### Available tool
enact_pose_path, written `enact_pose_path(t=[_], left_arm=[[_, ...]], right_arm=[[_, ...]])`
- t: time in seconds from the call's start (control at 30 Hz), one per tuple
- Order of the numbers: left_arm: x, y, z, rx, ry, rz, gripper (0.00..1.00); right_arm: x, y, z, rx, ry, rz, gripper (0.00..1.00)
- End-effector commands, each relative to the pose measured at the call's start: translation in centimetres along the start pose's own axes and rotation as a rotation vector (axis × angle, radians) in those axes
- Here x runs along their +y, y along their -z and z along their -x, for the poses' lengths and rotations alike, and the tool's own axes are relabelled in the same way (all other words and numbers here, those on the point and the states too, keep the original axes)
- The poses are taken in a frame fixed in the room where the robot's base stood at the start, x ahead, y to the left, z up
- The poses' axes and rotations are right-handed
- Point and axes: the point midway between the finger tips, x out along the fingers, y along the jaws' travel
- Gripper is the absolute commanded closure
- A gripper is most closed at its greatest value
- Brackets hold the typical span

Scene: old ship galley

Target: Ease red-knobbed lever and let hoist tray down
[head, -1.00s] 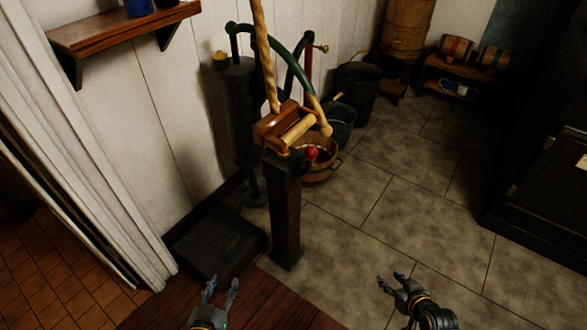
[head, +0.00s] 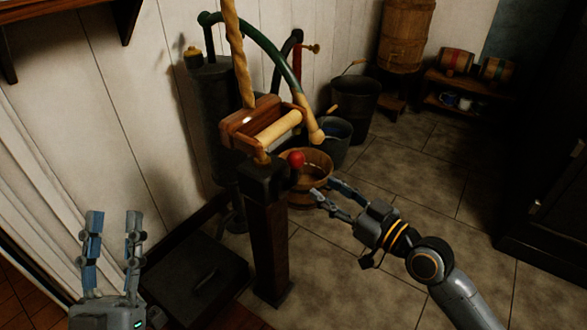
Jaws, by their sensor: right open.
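The red-knobbed lever shows as a round red knob (head: 296,159) on the right side of the top of a dark post (head: 268,240). A wooden winch (head: 250,118) with a pale roller sits above the knob. A thick twisted rope (head: 238,60) runs up from it out of view. My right gripper (head: 323,188) is open and empty, a little right of and below the knob, apart from it in the picture. My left gripper (head: 114,225) is open and empty at the lower left, fingers pointing up. I cannot make out a hoist tray.
A dark flat slab (head: 190,272) lies on the floor left of the post. A wooden tub (head: 308,185) and dark buckets (head: 353,100) stand behind it. A green curved pump handle (head: 255,38) arches behind the rope. Tiled floor at right is clear.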

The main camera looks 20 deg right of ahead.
Motion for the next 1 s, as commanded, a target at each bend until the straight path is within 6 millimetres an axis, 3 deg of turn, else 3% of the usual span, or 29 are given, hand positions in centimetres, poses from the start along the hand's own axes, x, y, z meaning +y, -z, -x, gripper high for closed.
enact_pose_path(t=[0.3,0.5,0.7,0.97,1.0], left_arm=[[0.1,0.8,0.1,0.054,-0.002,0.002,0.6],[0.3,2.3,0.3,0.138,-0.006,0.007,0.6],[0.4,3.1,0.5,0.179,-0.007,0.009,0.6],[0.4,3.1,0.5,0.182,-0.007,0.009,0.6],[0.4,3.1,0.5,0.182,-0.007,0.009,0.6]], right_arm=[[0.1,0.0,-6.4,0.005,-0.002,-0.003,0.59],[0.1,-0.1,-9.4,0.002,-0.002,-0.002,0.59],[0.1,-0.1,-10.5,-0.001,-0.001,0.0,0.59],[0.0,-0.1,-10.5,-0.002,-0.001,0.0,0.59],[0.0,-0.1,-10.5,-0.002,-0.001,0.0,0.68]])
